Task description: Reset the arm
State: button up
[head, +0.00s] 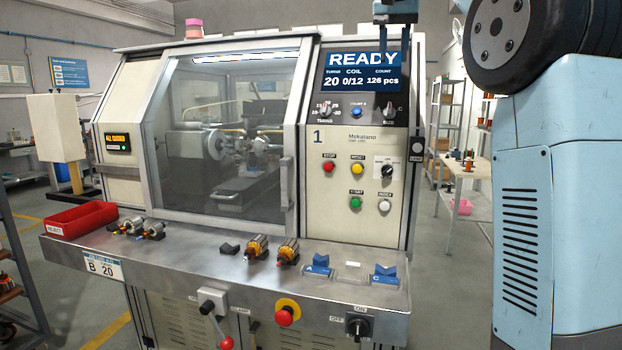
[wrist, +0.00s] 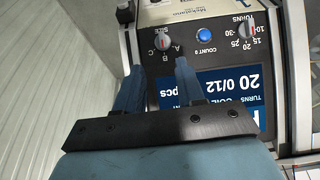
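My gripper (head: 393,45) is raised in front of the upper right of the winding machine's display (head: 345,82) in the head view. In the wrist view my gripper (wrist: 160,66) shows two blue fingers with a clear gap between them, open and empty. The upside-down control panel (wrist: 190,14) lies beyond the fingertips, with the size knob (wrist: 162,42) seen between them. The fingers look apart from the panel, though the exact distance is hard to tell. The display reads READY, turns 20, coil 0/12 and count 126 pcs.
The winding machine's window door (head: 230,140) is shut. Its front shelf (head: 185,245) bears a red reject bin (head: 82,220), several armatures (head: 258,247) and blue V-blocks (head: 318,266). A lever (head: 215,315), red stop button (head: 288,312) and switch (head: 357,326) are on the front below.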

jog(key=s+d+f+n+t+y, duration=0.1)
jog(key=s+f+n, duration=0.2)
jog(key=s+f, duration=2.9)
notch_tip(320, 180, down, 4)
jog(key=shift+s+f+t, duration=0.1)
jog(key=shift+s+t, duration=0.2)
jog(key=shift+t, duration=0.1)
